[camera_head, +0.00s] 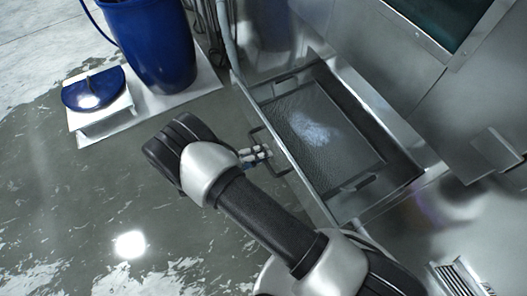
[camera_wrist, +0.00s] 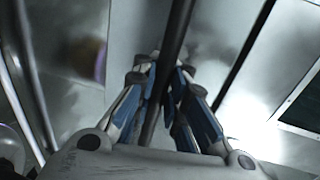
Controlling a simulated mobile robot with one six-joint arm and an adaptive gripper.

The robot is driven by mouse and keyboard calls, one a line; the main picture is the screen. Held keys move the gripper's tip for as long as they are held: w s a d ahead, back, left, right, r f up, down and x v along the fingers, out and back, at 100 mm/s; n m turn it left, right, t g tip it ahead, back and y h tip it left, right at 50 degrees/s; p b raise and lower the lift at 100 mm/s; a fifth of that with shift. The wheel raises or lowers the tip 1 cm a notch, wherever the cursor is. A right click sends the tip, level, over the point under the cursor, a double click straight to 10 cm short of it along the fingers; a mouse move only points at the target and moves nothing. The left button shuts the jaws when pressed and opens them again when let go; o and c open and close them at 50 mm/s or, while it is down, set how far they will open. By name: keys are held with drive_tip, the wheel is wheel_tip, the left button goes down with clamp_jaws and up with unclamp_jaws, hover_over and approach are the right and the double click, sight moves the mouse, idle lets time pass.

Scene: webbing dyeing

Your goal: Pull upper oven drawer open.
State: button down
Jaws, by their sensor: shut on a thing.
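The oven drawer (camera_head: 284,150) stands pulled out from the metal oven in the head view, its inside visible from above. A dark tray (camera_head: 350,140) with a pale patch in its middle lies in it. My gripper (camera_head: 257,154) is at the drawer's front, on the dark bar handle. In the wrist view, my gripper's blue-and-grey fingers (camera_wrist: 160,72) are closed around the dark handle bar (camera_wrist: 178,28), which runs between them. My arm hides part of the floor below the drawer. Whether another drawer lies beneath cannot be told.
A blue barrel (camera_head: 150,45) stands on a white platform (camera_head: 205,82) at the upper left. A blue lid-like round object (camera_head: 93,88) rests on a white block beside it. Hoses hang near the drawer's far left corner.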

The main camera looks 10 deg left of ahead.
drive_tip(key=c, duration=1.6)
unclamp_jaws()
drive_tip(key=shift+c, duration=0.2)
drive_tip(key=v, duration=1.2)
